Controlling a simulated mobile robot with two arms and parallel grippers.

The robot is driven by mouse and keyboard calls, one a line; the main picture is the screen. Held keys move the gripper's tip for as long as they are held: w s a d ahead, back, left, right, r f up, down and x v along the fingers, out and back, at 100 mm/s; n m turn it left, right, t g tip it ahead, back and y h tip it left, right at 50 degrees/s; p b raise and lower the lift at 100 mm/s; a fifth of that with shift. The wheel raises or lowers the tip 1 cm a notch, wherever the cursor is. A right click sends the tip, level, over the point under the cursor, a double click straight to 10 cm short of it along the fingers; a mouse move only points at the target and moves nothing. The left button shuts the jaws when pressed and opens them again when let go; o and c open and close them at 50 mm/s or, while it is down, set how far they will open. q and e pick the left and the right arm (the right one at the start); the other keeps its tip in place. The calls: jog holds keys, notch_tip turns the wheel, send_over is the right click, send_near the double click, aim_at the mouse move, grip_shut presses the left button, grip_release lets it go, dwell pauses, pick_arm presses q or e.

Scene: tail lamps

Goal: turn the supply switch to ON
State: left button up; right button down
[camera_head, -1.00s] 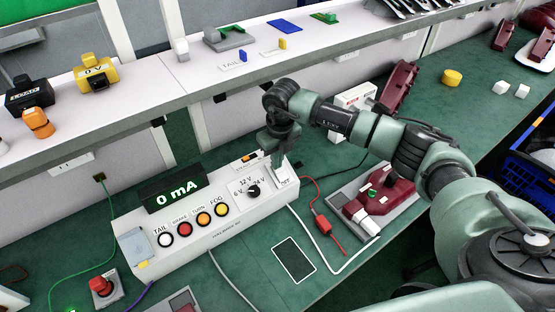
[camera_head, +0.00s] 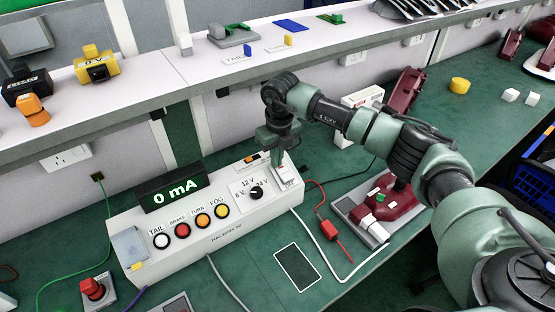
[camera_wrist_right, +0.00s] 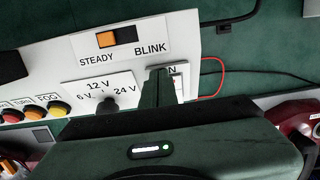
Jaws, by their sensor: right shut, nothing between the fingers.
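The white tester box (camera_head: 196,248) stands on the green bench and its display reads 0 mA. The supply switch (camera_head: 287,179) is at the box's right end. In the right wrist view the switch (camera_wrist_right: 178,84) shows a white frame and a bit of red, with a partly covered label ending in "N" above it. My right gripper (camera_head: 278,160) is shut and empty, pointing down right at the switch. Its finger hides part of the switch in the right wrist view, so I cannot tell contact or the switch position. My left gripper is not in view.
A voltage knob (camera_head: 256,192) and a steady/blink slider (camera_wrist_right: 116,36) sit close to the switch. A red lamp on a grey plate (camera_head: 350,206) stands to the right, with a red lead (camera_head: 332,229) between. A shelf (camera_head: 220,75) runs behind above the box.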

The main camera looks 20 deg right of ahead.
aim_at(278, 170)
jog(key=shift+s+f+p, duration=0.1)
jog(key=shift+p, duration=0.2)
jog(key=shift+s+f, duration=0.2)
jog(key=shift+s, duration=0.05)
jog(key=shift+r, duration=0.5)
notch_tip(278, 170, up, 7)
jog(key=b, duration=0.1)
jog(key=shift+s+r+b, duration=0.15)
jog(key=shift+r+b, duration=0.05)
jog(key=shift+b, duration=0.1)
